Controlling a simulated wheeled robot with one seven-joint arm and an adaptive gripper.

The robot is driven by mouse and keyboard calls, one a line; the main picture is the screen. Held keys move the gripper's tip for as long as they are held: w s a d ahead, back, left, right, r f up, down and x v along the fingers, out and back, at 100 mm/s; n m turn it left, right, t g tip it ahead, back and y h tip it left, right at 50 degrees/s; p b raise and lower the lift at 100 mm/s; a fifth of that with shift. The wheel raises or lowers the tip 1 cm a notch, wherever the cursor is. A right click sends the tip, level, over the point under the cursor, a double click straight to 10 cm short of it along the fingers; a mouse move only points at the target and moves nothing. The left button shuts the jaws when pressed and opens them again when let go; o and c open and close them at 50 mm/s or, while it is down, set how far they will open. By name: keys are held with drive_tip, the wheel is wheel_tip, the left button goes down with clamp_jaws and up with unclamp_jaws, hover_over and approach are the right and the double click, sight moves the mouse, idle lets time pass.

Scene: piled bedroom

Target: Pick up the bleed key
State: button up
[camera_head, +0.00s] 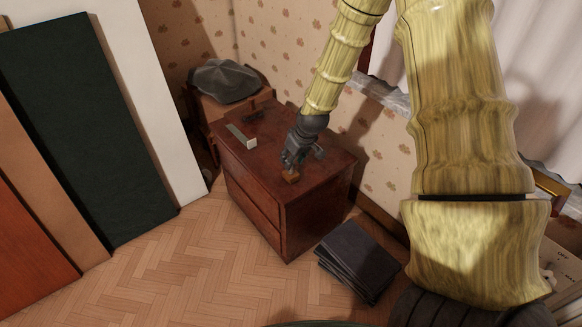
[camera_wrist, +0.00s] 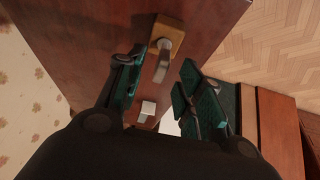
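A small brown-gold block with a grey metal stem, which looks like the bleed key (camera_wrist: 166,36), lies on the reddish-brown wooden cabinet top. It shows as a small orange-brown piece (camera_head: 291,176) at the cabinet's near edge in the head view. My gripper (camera_head: 289,163) points down just above it, partly hiding it. In the wrist view, my gripper (camera_wrist: 163,78) has its two teal fingers apart, with the grey stem seen between them. I see no clear contact with the key.
The cabinet (camera_head: 252,190) also bears a long green item with a pale end (camera_head: 250,143). A grey cap (camera_head: 226,80) sits behind. Dark stacked books or folders (camera_head: 357,262) lie on the floor at right. Tall boards (camera_head: 85,130) lean at left. Parquet floor in front is clear.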

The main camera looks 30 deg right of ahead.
drive_tip(key=shift+x, duration=1.2)
clamp_jaws()
drive_tip(key=shift+r, duration=0.1)
